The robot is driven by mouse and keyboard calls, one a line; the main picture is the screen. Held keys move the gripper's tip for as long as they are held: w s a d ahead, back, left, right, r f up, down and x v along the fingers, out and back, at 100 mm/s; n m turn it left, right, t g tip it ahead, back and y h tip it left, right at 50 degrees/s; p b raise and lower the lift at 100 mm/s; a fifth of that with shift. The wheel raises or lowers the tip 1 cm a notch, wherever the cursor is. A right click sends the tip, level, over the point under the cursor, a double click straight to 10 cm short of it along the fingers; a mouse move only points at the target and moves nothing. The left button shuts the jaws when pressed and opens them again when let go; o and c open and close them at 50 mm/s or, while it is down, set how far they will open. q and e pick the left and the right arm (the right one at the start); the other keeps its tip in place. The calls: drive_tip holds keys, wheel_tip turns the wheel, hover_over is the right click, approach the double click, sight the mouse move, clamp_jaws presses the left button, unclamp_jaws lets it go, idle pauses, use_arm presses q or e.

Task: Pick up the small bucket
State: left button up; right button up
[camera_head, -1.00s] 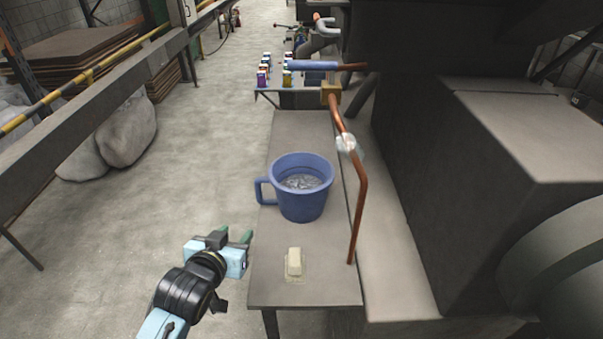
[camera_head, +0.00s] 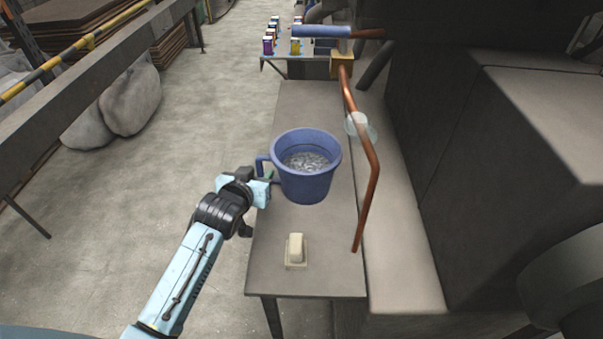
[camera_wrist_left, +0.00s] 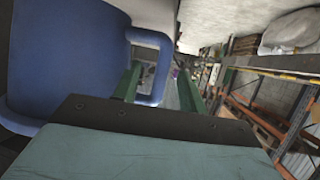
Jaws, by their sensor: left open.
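The small blue bucket (camera_head: 306,184) stands upright on the narrow grey table (camera_head: 264,274), with silvery, textured contents inside. Its handle (camera_head: 261,163) sticks out on its left side. My left gripper (camera_head: 268,178) is at the handle, beside the bucket's left wall. In the left wrist view, the bucket (camera_wrist_left: 60,65) fills the left side, and the handle (camera_wrist_left: 162,70) reaches between the two green fingers of the open left gripper (camera_wrist_left: 160,92). Whether the fingers touch the handle cannot be told. My right gripper is not in view.
A pale block (camera_head: 296,250) lies on the table in front of the bucket. A bent copper pipe (camera_head: 369,190) stands close on the bucket's right. Large dark boxes (camera_head: 540,150) fill the right side. Colourful cans (camera_head: 270,42) stand on a far table. Open floor lies left.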

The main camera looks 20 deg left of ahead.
use_arm(q)
drive_tip(key=x, duration=0.4)
drive_tip(key=shift+w+a+r+b, duration=0.1)
drive_tip(key=shift+w+a+b, duration=0.05)
drive_tip(key=shift+w+b, duration=0.2)
clamp_jaws()
drive_tip(key=shift+r, duration=0.1)
